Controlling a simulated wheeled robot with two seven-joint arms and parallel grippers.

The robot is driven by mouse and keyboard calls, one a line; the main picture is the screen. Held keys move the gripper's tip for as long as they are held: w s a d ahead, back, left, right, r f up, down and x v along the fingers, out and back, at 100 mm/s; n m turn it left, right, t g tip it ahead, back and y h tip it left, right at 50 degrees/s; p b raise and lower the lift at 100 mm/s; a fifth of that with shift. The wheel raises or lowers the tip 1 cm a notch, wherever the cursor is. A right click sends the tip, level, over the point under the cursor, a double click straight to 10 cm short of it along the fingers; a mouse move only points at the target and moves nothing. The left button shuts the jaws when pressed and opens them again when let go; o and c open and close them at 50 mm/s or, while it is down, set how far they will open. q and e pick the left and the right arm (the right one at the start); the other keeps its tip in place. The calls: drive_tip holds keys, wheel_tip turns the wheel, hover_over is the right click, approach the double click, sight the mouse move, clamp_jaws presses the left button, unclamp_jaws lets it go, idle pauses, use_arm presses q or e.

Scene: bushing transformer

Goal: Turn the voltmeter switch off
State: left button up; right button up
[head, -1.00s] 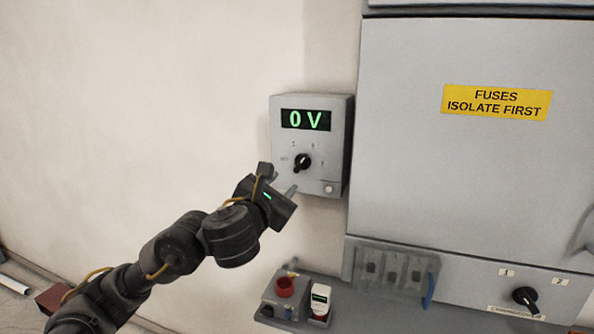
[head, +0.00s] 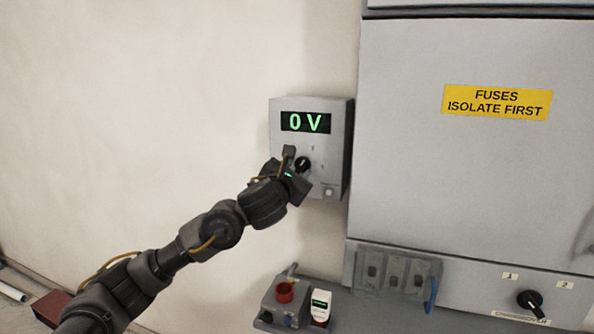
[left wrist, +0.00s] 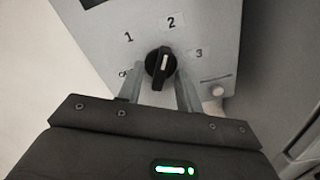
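The voltmeter (head: 338,150) is a grey box on the wall, its green display reading "0 V". Its black switch knob (head: 303,163) has a white pointer line, seen close in the left wrist view (left wrist: 160,67). The line stands nearly upright, roughly toward the label "2"; "1" and "3" lie to either side, with a small blurred label at lower left. My left gripper (head: 298,163) is at the knob. In the left wrist view its two fingers (left wrist: 160,75) stand apart on either side of the knob, with small gaps appearing. My right gripper is not in view.
A small white button (left wrist: 217,91) is on the voltmeter's lower right. A large grey cabinet (head: 450,170) with a yellow fuse sign stands close on the right. The wall at left is clear.

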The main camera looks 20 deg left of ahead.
use_arm(q)
clamp_jaws()
